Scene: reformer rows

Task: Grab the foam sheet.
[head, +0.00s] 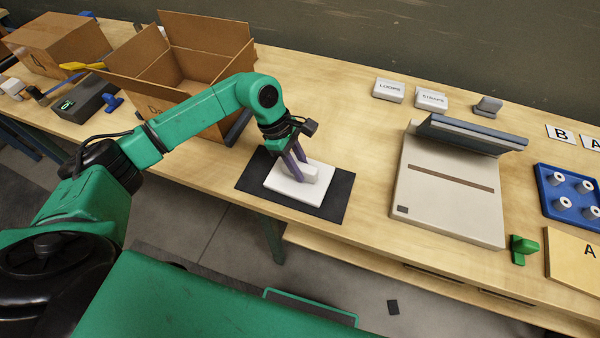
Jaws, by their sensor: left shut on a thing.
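The foam sheet (284,187) is a flat white slab with a raised white block on top. It is over a black mat (331,207) near the front edge of the bench. My left gripper (303,172) reaches down from above and is shut on the raised block of the sheet. Its dark fingers hide part of the block. I cannot tell whether the sheet touches the mat. My right gripper is not in view.
An open cardboard box (215,72) stands behind my left arm. A beige device with a raised grey bar (446,192) is to the right of the mat. White labelled blocks (389,90) lie at the back. A blue tray (546,205) is far right. Bench between mat and device is clear.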

